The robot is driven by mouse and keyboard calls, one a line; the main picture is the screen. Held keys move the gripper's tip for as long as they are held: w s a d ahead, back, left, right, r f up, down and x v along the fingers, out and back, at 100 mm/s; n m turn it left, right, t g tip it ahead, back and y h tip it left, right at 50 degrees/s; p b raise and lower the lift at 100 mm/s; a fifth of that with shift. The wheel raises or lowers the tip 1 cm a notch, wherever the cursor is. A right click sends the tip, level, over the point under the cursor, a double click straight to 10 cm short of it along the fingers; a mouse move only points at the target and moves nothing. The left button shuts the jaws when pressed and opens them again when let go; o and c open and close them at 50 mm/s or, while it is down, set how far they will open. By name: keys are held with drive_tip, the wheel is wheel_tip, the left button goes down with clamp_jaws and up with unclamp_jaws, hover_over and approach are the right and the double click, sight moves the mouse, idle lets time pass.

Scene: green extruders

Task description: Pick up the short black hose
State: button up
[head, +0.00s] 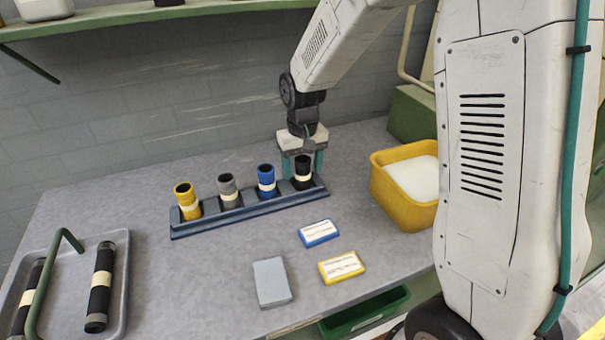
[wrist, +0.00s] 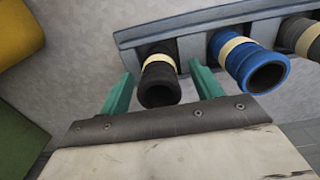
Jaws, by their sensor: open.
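The short black hose (head: 303,173) stands upright at the right end of the blue-grey rack (head: 250,208), with a cream band around it. My gripper (head: 302,160) is above and around the top of this hose in the head view. In the wrist view the green fingers of my gripper (wrist: 158,85) are open, one on each side of the hose, with visible gaps. The lower part of the hose is hidden in the rack.
Blue (head: 266,181), grey (head: 228,190) and yellow (head: 187,201) hoses stand in the same rack, the blue one close to my gripper. A yellow bin (head: 391,196) with white contents stands to the right. A tray (head: 117,303) at left holds longer black hoses. Small blocks lie in front.

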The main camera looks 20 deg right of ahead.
drive_tip(key=c, duration=1.1)
drive_tip(key=shift+c, duration=0.6)
drive_tip(key=shift+r, duration=0.1)
